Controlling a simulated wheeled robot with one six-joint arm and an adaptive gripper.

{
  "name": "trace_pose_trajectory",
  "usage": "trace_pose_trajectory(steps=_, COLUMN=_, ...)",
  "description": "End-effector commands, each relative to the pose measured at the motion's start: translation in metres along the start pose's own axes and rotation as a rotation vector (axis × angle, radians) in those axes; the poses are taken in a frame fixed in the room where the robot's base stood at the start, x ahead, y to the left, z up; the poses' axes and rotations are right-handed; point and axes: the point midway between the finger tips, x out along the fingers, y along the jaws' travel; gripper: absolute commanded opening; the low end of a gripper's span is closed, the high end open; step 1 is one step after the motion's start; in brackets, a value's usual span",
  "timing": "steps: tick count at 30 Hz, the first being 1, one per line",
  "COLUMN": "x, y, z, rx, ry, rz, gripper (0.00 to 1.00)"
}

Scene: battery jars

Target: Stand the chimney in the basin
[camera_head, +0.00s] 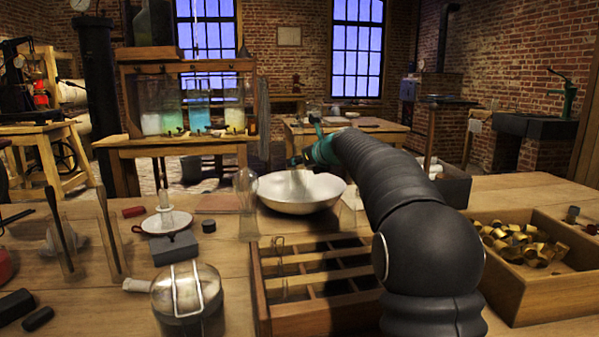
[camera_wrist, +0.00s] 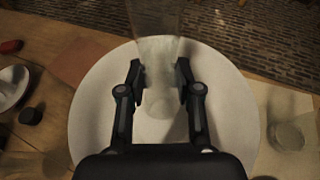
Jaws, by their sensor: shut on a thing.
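The basin (camera_head: 275,202) is a wide, shallow white bowl on the wooden table, centre of the head view. Its pale inside (camera_wrist: 95,115) fills the middle of the wrist view. My gripper (camera_wrist: 160,78) is over the basin and shut on the chimney (camera_wrist: 160,50), a clear glass tube with its sides between the two fingertips. In the head view the chimney (camera_head: 299,182) is a faint pale shape within the basin's outline, partly hidden by my gripper. I cannot tell whether its lower end touches the basin's bottom.
A tall bulged glass (camera_head: 246,208) stands just left of the basin. A divided wooden tray (camera_head: 262,297) is in front, and a crate of brass pieces (camera_head: 520,290) is at right.

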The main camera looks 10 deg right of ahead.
Motion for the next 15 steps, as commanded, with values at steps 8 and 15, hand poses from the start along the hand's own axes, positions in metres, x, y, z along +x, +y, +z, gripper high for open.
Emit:
trace_pose_trajectory(steps=8, x=0.009, y=0.000, z=-0.022, rx=0.000, ry=0.000, rz=0.000, gripper=0.00)
trace_pose_trajectory(steps=15, x=0.009, y=0.000, z=-0.023, rx=0.000, ry=0.000, rz=0.000, gripper=0.00)
